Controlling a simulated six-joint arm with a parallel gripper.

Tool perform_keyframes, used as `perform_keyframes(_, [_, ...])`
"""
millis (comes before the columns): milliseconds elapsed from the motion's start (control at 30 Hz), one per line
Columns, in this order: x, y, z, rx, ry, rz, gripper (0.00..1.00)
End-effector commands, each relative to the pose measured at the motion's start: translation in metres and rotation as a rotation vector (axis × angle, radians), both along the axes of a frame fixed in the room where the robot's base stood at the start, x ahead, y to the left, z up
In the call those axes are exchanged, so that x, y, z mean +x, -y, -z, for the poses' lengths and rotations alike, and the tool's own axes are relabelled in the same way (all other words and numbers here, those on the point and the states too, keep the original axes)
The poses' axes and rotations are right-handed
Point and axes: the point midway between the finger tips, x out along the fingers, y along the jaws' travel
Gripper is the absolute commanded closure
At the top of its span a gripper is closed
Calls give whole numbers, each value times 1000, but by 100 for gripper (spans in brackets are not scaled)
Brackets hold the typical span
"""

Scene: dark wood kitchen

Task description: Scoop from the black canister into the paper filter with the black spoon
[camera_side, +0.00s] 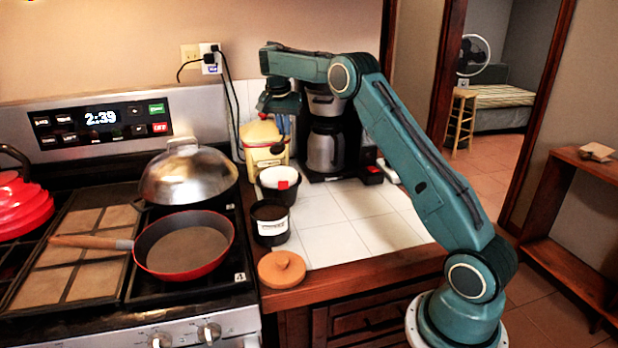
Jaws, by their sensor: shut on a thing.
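The black canister (270,231) with a white label stands open on the white tiled counter, with dark contents inside. Behind it is the paper filter (270,180), a white liner in a dark round holder with a red tab on its rim. My gripper (277,112) is above and behind the filter, in front of the yellow container. It is shut on the black spoon (277,148), whose dark round end shows below it, over the back of the filter. The spoon's handle and my fingertips are hard to make out, and I cannot tell whether the spoon holds anything.
A yellow container (258,135) and a coffee maker (326,135) stand at the back. A terracotta lid (281,269) lies at the front edge. The stove at left holds a red pan (184,245) and a domed metal lid (187,175). The tiles right of the canister are clear.

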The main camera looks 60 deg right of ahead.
Motion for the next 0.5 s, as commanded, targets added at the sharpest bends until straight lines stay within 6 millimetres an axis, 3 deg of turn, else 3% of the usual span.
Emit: perform_keyframes(500, [-1, -5, 2, -69, 16, 2, 100])
